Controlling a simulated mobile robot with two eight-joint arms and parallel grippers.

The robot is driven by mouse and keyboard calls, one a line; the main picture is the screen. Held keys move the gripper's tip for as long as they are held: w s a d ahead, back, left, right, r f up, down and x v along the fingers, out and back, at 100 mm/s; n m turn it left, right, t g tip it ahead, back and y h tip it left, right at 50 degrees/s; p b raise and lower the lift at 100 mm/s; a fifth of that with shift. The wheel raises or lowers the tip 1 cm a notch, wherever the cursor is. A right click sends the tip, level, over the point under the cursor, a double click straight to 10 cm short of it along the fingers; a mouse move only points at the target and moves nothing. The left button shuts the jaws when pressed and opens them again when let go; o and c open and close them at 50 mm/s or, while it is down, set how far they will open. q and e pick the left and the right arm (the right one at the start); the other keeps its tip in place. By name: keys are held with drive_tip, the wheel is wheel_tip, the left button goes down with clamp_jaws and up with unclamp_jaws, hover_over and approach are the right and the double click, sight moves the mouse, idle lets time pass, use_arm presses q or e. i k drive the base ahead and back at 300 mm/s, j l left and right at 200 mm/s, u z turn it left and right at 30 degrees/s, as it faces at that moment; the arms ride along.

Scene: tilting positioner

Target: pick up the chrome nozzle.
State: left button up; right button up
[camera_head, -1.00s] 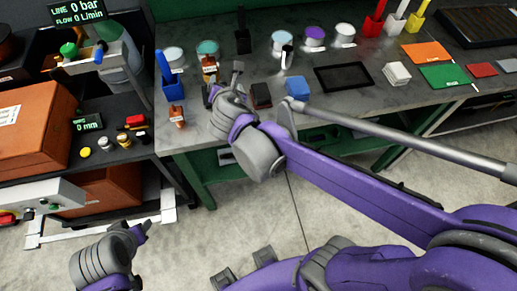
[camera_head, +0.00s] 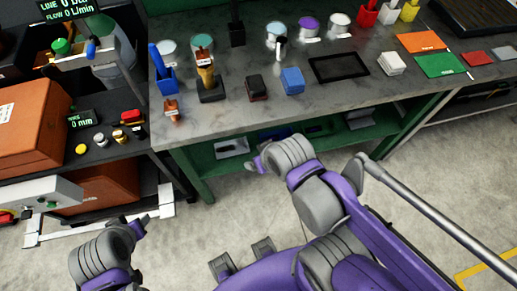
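A small silver piece (camera_head: 100,140), which looks like the chrome nozzle, stands on the dark side table at the left, between a yellow knob (camera_head: 82,149) and a brass piece (camera_head: 119,137). My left gripper (camera_head: 141,229) is low at the left, below and in front of that table, apart from the pieces. My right gripper (camera_head: 257,166) is in front of the green bench, below its top edge. Nothing shows in either gripper. Their finger gaps are too small or turned away to judge.
An orange-brown case (camera_head: 30,125) stands left of the small pieces, and a green display (camera_head: 82,120) stands behind them. The grey bench top (camera_head: 225,113) holds tins, a blue block (camera_head: 292,80) and a black stand (camera_head: 211,90). The floor in front is open.

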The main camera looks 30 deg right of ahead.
sight(281, 41)
drive_tip(key=z, duration=1.25)
